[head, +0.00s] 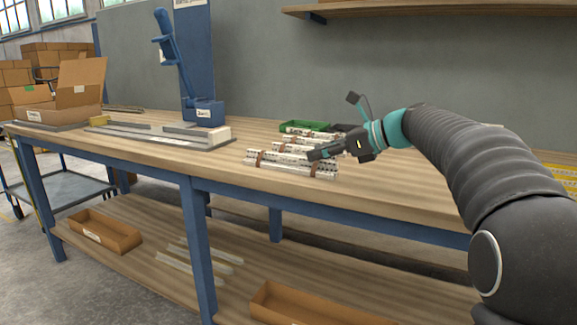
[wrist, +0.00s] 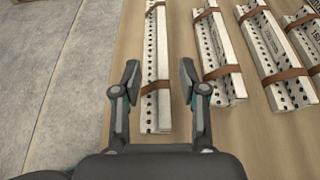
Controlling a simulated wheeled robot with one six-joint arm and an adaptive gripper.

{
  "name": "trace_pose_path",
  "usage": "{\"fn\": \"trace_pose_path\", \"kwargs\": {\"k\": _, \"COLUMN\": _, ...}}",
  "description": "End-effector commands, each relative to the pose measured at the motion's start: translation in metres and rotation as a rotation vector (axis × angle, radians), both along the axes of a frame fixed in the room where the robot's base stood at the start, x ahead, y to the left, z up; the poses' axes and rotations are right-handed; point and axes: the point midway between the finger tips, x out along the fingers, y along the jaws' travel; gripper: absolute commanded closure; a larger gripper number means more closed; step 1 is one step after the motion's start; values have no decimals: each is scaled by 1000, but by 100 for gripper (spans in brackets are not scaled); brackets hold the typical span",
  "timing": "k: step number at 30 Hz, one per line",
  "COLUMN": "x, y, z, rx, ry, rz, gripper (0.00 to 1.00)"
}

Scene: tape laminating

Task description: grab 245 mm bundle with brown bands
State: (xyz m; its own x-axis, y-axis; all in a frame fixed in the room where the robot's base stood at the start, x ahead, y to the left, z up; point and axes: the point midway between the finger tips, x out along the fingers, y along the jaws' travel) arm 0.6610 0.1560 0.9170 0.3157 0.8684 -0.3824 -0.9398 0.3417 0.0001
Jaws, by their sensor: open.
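Several pale, perforated strip bundles with brown bands lie on the workbench. In the wrist view, one long narrow bundle (wrist: 154,108) lies between the two open fingers of my gripper (wrist: 160,68), with a finger apart on each side. Its far end runs out of the frame. More banded bundles lie to its right, the closest one (wrist: 220,60) beside my right finger. In the head view, my gripper (head: 318,153) is over the bundles, with the front bundle (head: 285,166) below and left of it. I cannot read a length marking on the bundle between my fingers.
The wooden workbench (head: 400,190) has clear room right of the bundles. A green tray (head: 303,126) stands behind them. A blue lever device (head: 200,108) and a metal fixture (head: 165,134) stand to the left. The front edge is close to the bundles.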

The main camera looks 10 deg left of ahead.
Motion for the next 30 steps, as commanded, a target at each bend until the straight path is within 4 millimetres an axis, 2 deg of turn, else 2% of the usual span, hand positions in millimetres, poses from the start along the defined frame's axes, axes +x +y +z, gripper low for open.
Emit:
{"fn": "trace_pose_path", "kwargs": {"k": 10, "x": 17, "y": 38, "z": -15, "rx": -1, "ry": 1, "rz": 3, "gripper": 57}}
{"fn": "trace_pose_path", "kwargs": {"k": 18, "x": 19, "y": 42, "z": -17, "rx": 0, "ry": 0, "rz": 0, "gripper": 57}}
{"fn": "trace_pose_path", "kwargs": {"k": 19, "x": 19, "y": 42, "z": -17, "rx": 0, "ry": 0, "rz": 0, "gripper": 62}}
{"fn": "trace_pose_path", "kwargs": {"k": 21, "x": 19, "y": 42, "z": -17, "rx": 0, "ry": 0, "rz": 0, "gripper": 80}}
{"fn": "trace_pose_path", "kwargs": {"k": 24, "x": 19, "y": 42, "z": -17, "rx": 0, "ry": 0, "rz": 0, "gripper": 100}}
{"fn": "trace_pose_path", "kwargs": {"k": 30, "x": 18, "y": 42, "z": -16, "rx": 1, "ry": -1, "rz": 0, "gripper": 100}}
